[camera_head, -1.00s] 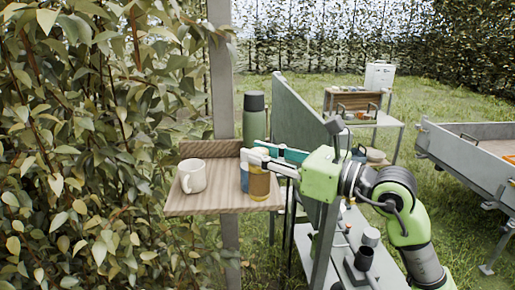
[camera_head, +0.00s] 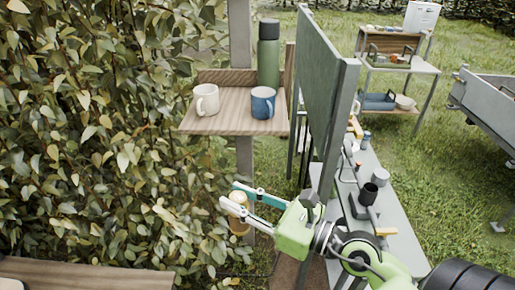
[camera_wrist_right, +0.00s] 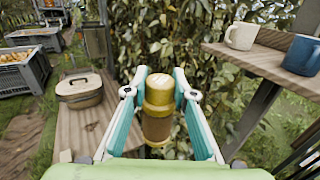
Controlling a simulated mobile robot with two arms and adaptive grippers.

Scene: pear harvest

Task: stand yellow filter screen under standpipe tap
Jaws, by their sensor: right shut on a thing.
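The yellow filter screen (camera_head: 239,224), an amber-yellow cylinder with a pale top, is held roughly upright in my right gripper (camera_head: 231,194). In the right wrist view the filter screen (camera_wrist_right: 157,108) sits between the two fingers, which are shut on it from both sides. It hangs in the air below and in front of the wooden shelf (camera_head: 225,126), with leaves behind it. I cannot make out the standpipe tap in either view. My left gripper is not in view.
A white mug (camera_head: 206,100), a blue mug (camera_head: 263,103) and a green flask (camera_head: 268,58) stand on the shelf. A green panel (camera_head: 322,85) rises beside it. A wooden top (camera_wrist_right: 85,140) bears a lidded basket (camera_wrist_right: 79,92). Dense hedge fills the left.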

